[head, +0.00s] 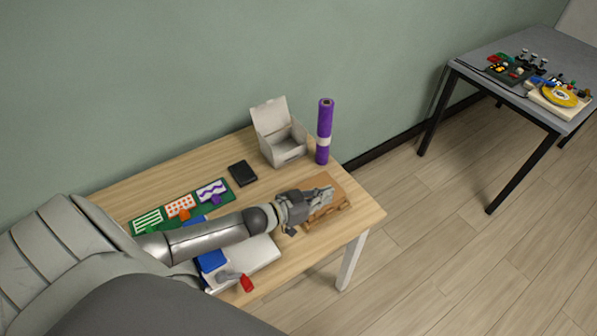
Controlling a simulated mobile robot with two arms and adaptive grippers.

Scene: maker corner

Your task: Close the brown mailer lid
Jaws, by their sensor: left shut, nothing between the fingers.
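The brown mailer (341,203) lies near the right end of the wooden table. My left gripper (328,190) is shut and empty, right over the mailer, and hides much of it. Whether the fingers touch the mailer, and how far its lid is open, I cannot tell from this view. My left arm reaches across the table from the left. My right gripper is not in view.
An open white box (284,151) and an upright purple roll (324,135) stand behind the mailer. A black wallet-like item (242,173), a green mat (146,223) and a white-and-blue item (258,257) lie further left. A grey table (490,60) stands apart at right.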

